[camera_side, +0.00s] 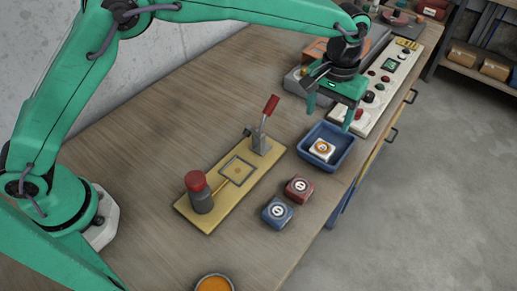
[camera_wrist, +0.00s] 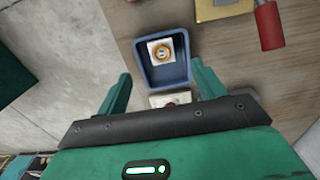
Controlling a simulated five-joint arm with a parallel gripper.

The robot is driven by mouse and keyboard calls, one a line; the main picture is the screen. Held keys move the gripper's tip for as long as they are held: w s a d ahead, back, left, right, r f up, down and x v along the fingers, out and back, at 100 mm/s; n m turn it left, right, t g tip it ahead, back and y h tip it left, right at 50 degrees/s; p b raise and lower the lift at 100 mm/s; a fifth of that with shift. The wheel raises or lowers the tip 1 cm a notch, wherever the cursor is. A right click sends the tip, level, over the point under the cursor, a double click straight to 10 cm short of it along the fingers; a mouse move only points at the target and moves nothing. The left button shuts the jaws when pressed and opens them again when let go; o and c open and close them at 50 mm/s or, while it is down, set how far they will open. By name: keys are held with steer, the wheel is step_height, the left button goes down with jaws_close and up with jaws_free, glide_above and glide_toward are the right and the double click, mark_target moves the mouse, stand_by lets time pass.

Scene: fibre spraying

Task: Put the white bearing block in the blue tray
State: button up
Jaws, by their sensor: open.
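The white bearing block (camera_side: 321,150), with an orange ring on its top face, sits inside the blue tray (camera_side: 346,158). In the wrist view the white bearing block (camera_wrist: 153,62) lies toward the far end of the blue tray (camera_wrist: 183,72), apart from my fingers. My gripper (camera_side: 330,112) is open and empty, above and just behind the tray in the side view. In the wrist view its two green fingers (camera_wrist: 161,85) are spread wide on either side of the tray's near end.
A red block (camera_side: 299,189) and a blue block (camera_side: 277,212) stand beside the yellow fixture plate (camera_side: 225,208) with its red-handled clamp (camera_side: 262,127). A white control panel (camera_side: 388,85) stands behind the tray. An orange-filled bowl (camera_side: 213,284) is at the front. The left tabletop is clear.

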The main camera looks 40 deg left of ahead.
steer(key=shift+a+r, duration=0.1)
stand_by(0.3)
steer(key=s+a+r+t, duration=0.1)
steer(key=s+a+r, duration=0.3)
steer(key=a+r, duration=0.45)
steer(key=s+a+r+t, duration=0.2)
steer(key=s+a+r, duration=0.25)
steer(key=a, duration=0.65)
steer(key=s+a+f+t, duration=0.1)
steer(key=s+a, duration=0.5)
steer(key=s, duration=0.2)
steer(key=s+a+f+t, duration=0.1)
steer(key=s+a, duration=0.5)
steer(key=s, duration=0.3)
steer(key=shift+s+a+f+t, duration=0.15)
steer(key=shift+f+t, duration=0.05)
steer(key=shift+t, duration=0.1)
